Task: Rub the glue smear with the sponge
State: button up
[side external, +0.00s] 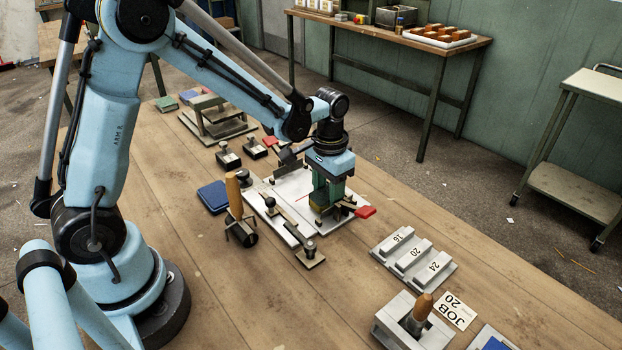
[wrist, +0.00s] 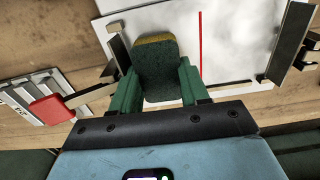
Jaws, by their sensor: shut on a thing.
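My gripper (side external: 327,198) is over the white board (side external: 290,185), pointing down. In the wrist view my gripper (wrist: 158,78) has its two green fingers shut on the sponge (wrist: 157,62), a dark green block with a yellowish edge. In the wrist view the white board (wrist: 232,60) has a red line to the right of the sponge and faint greyish patches. I cannot make out the glue smear for certain.
A red-handled clamp (side external: 364,212) stands close to my gripper at the board's edge. A metal bar (side external: 287,217) lies along the near side, beside a wooden-handled tool (side external: 235,197) and a blue pad (side external: 213,196). A numbered block rack (side external: 440,277) is to the right.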

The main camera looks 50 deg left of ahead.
jog(key=shift+f, duration=0.25)
jog(key=shift+a, duration=0.1)
jog(key=shift+a, duration=1.8)
jog(key=shift+a+f, duration=0.1)
jog(key=shift+a, duration=0.05)
jog(key=shift+d, duration=2.25)
jog(key=shift+s+a, duration=0.15)
jog(key=shift+a, duration=2.05)
